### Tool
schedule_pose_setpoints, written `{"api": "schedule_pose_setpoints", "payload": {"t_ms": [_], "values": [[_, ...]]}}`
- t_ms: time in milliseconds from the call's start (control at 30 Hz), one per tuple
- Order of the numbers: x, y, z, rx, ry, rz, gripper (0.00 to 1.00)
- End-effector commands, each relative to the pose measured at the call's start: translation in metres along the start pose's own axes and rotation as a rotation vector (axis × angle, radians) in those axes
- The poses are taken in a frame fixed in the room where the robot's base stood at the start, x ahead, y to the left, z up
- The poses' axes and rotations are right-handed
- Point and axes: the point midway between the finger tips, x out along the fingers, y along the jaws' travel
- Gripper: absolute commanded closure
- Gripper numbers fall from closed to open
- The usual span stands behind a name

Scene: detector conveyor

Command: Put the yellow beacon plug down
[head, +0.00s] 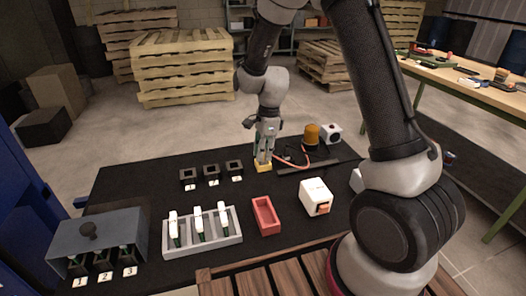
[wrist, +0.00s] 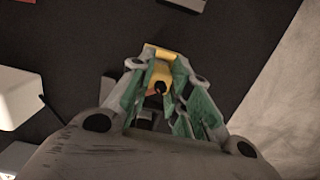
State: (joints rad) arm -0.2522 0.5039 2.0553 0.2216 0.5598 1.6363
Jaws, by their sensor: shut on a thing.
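The yellow beacon plug (head: 263,168) is at the tips of my gripper (head: 265,156), low over the far part of the black mat. In the wrist view the yellow plug (wrist: 161,74) sits between the green-sided fingers of my gripper (wrist: 158,82), which are shut on it. A dark hole shows in its near face. I cannot tell whether the plug touches the mat. The orange beacon (head: 312,134) stands to the right of the gripper, on a dark base, with an orange cable (head: 293,160) between the base and the gripper area.
Small numbered black square holders (head: 211,171) stand left of the gripper. Nearer are a grey rack (head: 205,240) with white-topped units, a red tray (head: 266,215), a white box (head: 315,197) and a grey numbered housing (head: 97,240). The black mat (head: 140,185) has bare room at left.

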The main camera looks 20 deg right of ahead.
Motion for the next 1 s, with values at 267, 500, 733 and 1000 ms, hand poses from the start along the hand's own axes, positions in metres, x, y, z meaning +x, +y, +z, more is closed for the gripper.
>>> {"api": "schedule_pose_setpoints", "payload": {"t_ms": [267,500,733,1000], "values": [[0.001,0.0,0.0,0.0,0.0,0.001,0.59],[-0.003,0.0,0.0,0.0,0.0,-0.001,0.59],[-0.042,-0.001,0.001,-0.001,-0.001,-0.004,0.59],[-0.1,-0.001,0.001,0.0,0.0,-0.003,0.59]]}}
